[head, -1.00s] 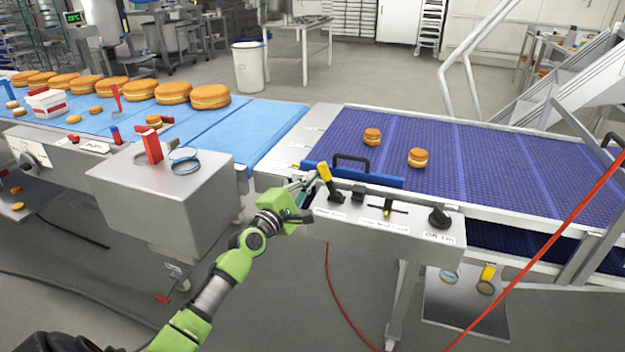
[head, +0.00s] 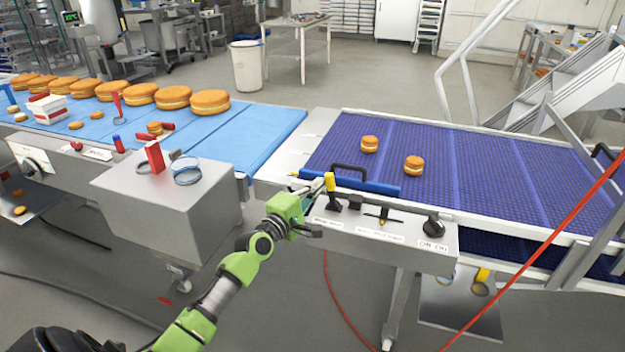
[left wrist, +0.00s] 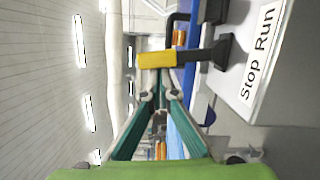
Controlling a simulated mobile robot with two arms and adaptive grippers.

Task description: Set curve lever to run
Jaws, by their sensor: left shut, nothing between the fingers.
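The lever with the yellow handle (head: 330,181) stands on the left end of the grey control panel (head: 385,240), roughly upright in the head view. In the left wrist view the yellow handle (left wrist: 156,60) sits on a black stem, and the label beside it (left wrist: 258,55) reads "Stop Run". My left gripper (head: 316,186) is shut and empty, its tips close beside the lever from the left. In the left wrist view the tips (left wrist: 160,94) are just short of the handle; I cannot tell whether they touch it. My right gripper is not in view.
A black handle on a blue bar (head: 350,183) lies behind the lever. The purple belt (head: 470,175) carries two small buns. A grey box (head: 168,200) stands left.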

